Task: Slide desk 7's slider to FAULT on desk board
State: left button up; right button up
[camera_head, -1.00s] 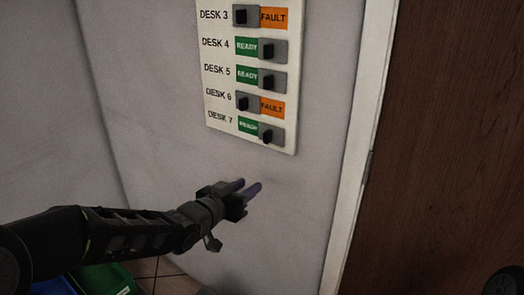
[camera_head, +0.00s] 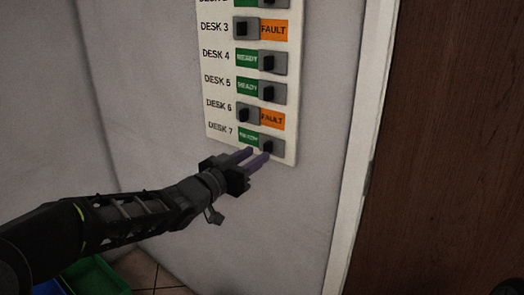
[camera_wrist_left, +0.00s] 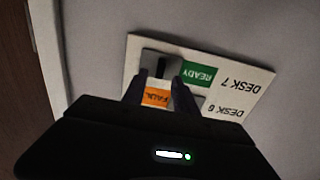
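The desk board (camera_head: 285,90) is a white panel on the wall with rows of sliders. Desk 7's slider (camera_head: 270,147) is in the bottom row, its dark knob at the right, with the green READY label showing at its left. My left gripper (camera_head: 258,155) is open in front of this row, fingers apart and pointing at the board. In the left wrist view the board appears upside down, with desk 7's grey slider (camera_wrist_left: 160,62) just beyond the fingertips (camera_wrist_left: 160,80). I cannot tell whether they touch the knob. My right gripper is out of view.
Desk 6's orange FAULT label (camera_head: 271,117) is just above, and shows between the fingers in the left wrist view (camera_wrist_left: 155,98). A white door frame (camera_head: 362,130) and brown door (camera_head: 450,150) are at the right. Green and blue bins (camera_head: 95,277) stand at lower left.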

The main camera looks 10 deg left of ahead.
aim_at(265, 148)
pick_arm(q)
jog(key=shift+x, duration=2)
grip_shut()
jog(key=shift+a, duration=0.1)
